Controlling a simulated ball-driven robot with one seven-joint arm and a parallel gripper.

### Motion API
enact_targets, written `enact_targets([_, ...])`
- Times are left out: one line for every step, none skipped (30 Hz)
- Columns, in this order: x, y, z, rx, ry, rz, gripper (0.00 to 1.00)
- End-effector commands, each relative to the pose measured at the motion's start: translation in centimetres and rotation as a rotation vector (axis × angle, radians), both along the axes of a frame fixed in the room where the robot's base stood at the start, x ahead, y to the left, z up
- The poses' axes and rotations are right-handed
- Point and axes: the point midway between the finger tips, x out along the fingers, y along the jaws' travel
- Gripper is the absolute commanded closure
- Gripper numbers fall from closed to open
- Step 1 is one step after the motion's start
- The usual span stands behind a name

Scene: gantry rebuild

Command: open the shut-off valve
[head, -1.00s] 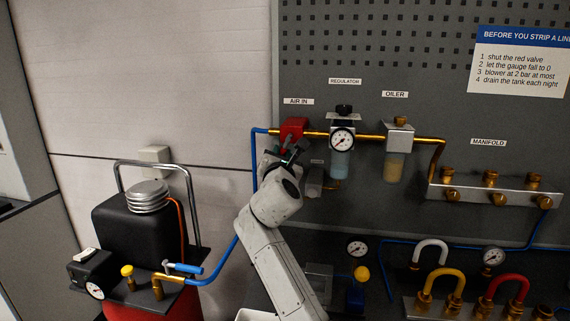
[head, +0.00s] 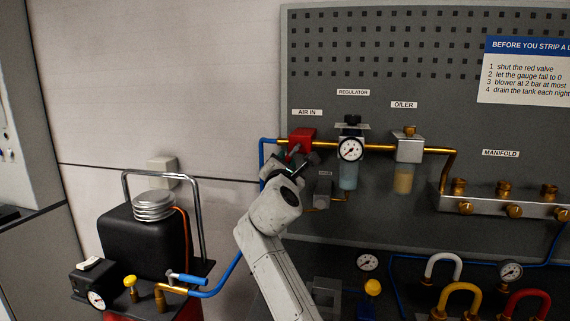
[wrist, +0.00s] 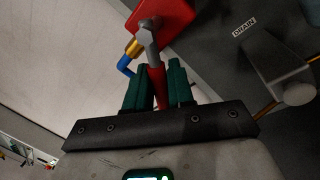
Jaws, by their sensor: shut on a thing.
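The shut-off valve is a red block (head: 302,138) under the AIR IN label on the grey panel, with the brass pipe running right from it. In the wrist view the red block (wrist: 166,20) is at the top, with a grey pivot piece and a red lever handle (wrist: 157,84) reaching down toward me. My gripper (wrist: 159,82) has its two green fingers on either side of the lever and is shut on it. In the head view my gripper (head: 298,166) is just below the valve, and the arm hides most of the lever.
Right of the valve are the regulator gauge (head: 350,149), the oiler (head: 409,149) and the manifold (head: 500,204). A small grey drain unit (head: 323,187) sits close to the right of my gripper. A black tank (head: 135,243) with a chrome handle stands lower left.

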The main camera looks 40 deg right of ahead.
Motion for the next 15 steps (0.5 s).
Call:
enact_targets([0.0,0.02,-0.1,0.001,0.001,0.0,0.74])
enact_targets([0.0,0.02,-0.1,0.001,0.001,0.0,0.72])
enact_targets([0.0,0.02,-0.09,0.001,0.001,0.0,0.68])
enact_targets([0.0,0.02,-0.09,0.001,0.001,0.0,0.65])
enact_targets([0.0,0.01,-0.08,0.001,0.001,0.0,0.62])
enact_targets([0.0,0.02,-0.07,0.001,0.001,0.0,0.6])
enact_targets([0.01,0.01,-0.07,0.001,0.001,0.0,0.6])
enact_targets([0.0,0.01,-0.06,0.0,0.001,0.0,0.6])
enact_targets([0.01,0.01,-0.05,0.0,0.001,0.0,0.6])
enact_targets([0.0,0.01,-0.04,0.0,0.001,0.0,0.6])
enact_targets([0.0,0.01,-0.04,0.0,0.001,0.0,0.6])
enact_targets([0.0,0.02,-0.05,0.0,0.001,0.0,0.6])
enact_targets([-0.04,0.05,-0.06,0.0,0.001,0.0,0.6])
enact_targets([-0.1,0.12,-0.08,0.0,0.001,0.0,0.6])
enact_targets([-0.22,0.26,-0.12,0.0,0.001,0.0,0.6])
